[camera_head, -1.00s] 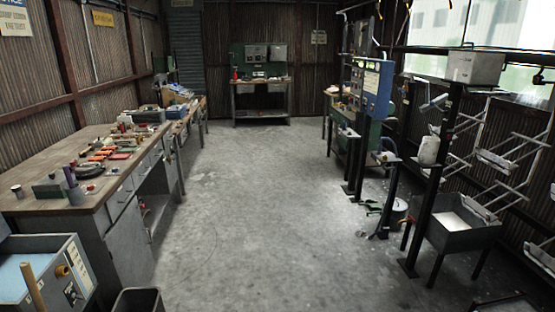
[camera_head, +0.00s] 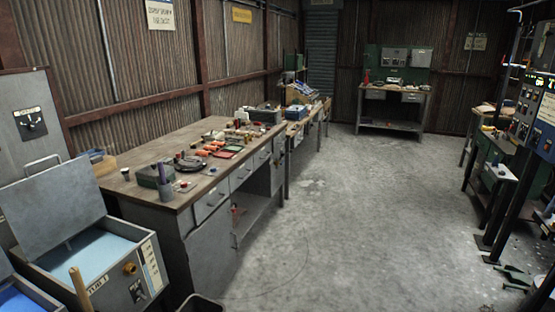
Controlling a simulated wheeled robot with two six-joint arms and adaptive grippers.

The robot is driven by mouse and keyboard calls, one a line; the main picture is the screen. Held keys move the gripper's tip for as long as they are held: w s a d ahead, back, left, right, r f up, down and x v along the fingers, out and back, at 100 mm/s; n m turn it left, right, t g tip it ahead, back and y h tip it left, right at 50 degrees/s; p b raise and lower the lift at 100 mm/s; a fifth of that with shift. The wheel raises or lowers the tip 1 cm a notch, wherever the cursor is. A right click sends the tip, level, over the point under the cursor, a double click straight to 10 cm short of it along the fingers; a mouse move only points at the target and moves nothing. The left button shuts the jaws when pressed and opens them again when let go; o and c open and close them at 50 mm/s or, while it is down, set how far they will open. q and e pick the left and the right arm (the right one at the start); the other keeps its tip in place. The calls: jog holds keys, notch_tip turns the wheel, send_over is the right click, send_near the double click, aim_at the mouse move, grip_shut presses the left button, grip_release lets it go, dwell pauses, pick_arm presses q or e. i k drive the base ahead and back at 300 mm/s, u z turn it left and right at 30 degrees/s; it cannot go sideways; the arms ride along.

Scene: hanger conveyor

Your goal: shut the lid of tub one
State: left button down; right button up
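A grey metal tub (camera_head: 140,287) with pale blue contents stands at the lower left; the partly legible lettering on its front appears to read tub 1. Its grey lid (camera_head: 55,208) is open, raised and leaning back, with a thin bar handle (camera_head: 42,160) at its top edge. A wooden stick (camera_head: 80,289) stands in front of the tub and covers a little of it. Neither of my grippers shows in the view.
Part of another tub with darker blue contents (camera_head: 20,300) shows at the bottom left corner. A grey control panel (camera_head: 32,118) stands behind the lid. A workbench (camera_head: 190,192) with tools is right of the tub, and a dark bin (camera_head: 200,304) is in front.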

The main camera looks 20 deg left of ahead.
aim_at(44, 210)
jog(key=u, duration=0.85)
jog(key=i, duration=0.9)
jog(key=u, duration=0.8)
